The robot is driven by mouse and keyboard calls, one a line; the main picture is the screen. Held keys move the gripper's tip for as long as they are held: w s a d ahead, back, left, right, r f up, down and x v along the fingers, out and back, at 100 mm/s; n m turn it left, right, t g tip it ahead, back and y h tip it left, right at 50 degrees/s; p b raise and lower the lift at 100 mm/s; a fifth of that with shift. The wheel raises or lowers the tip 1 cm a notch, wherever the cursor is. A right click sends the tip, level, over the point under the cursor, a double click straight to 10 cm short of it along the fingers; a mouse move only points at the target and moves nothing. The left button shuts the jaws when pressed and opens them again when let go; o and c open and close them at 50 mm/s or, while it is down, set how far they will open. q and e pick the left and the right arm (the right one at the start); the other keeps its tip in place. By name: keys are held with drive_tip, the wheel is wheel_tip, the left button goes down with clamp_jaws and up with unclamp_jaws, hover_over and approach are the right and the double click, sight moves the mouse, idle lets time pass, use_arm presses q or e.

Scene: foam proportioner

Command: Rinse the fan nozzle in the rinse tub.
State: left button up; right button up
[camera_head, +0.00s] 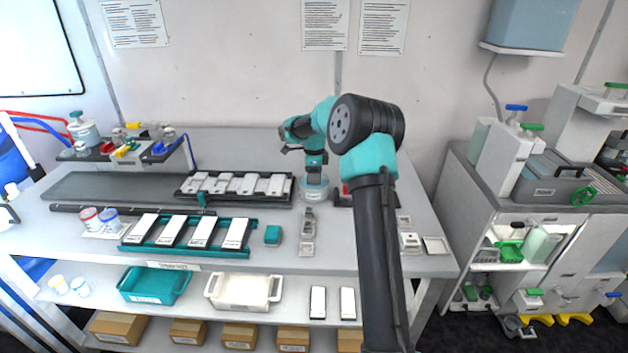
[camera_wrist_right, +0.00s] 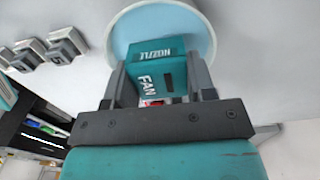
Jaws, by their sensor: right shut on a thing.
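My right gripper (camera_head: 315,170) points down at the back middle of the bench in the head view. It is shut on the teal fan nozzle, whose labels "FAN" and "NOZZLE" show in the right wrist view (camera_wrist_right: 155,68). The rinse tub (camera_head: 316,188) is a round, pale blue tub on the bench. In the wrist view the tub (camera_wrist_right: 120,32) lies behind the nozzle, and its rim surrounds the nozzle's far end. The nozzle looks to be over or inside the tub; its depth cannot be told. The nozzle's tip is hidden. My left gripper is not in view.
A teal rack (camera_head: 190,247) with several white blocks stands at the front, with a small teal block (camera_head: 272,235) beside it. Grey fittings (camera_head: 307,232) stand in front of the tub. A dark tray (camera_head: 235,200) with white pieces lies left of the tub.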

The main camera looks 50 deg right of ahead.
drive_tip(key=shift+r, duration=2.6)
drive_tip(key=w+a+r+n, duration=0.2)
drive_tip(key=a+n, duration=0.4)
drive_tip(key=a, duration=0.5)
drive_tip(key=w+a+r+n, duration=0.25)
drive_tip(key=a+n, duration=0.35)
drive_tip(key=a, duration=0.4)
drive_tip(key=s+a+r+n, duration=0.1)
drive_tip(key=s+a+n, duration=0.1)
drive_tip(key=a+n, duration=0.6)
drive_tip(key=s+a+r+n, duration=0.1)
drive_tip(key=s+a+n, duration=0.1)
drive_tip(key=a+n, duration=0.6)
drive_tip(key=a, duration=0.7)
drive_tip(key=shift+s+r, duration=0.3)
drive_tip(key=shift+r, duration=0.1)
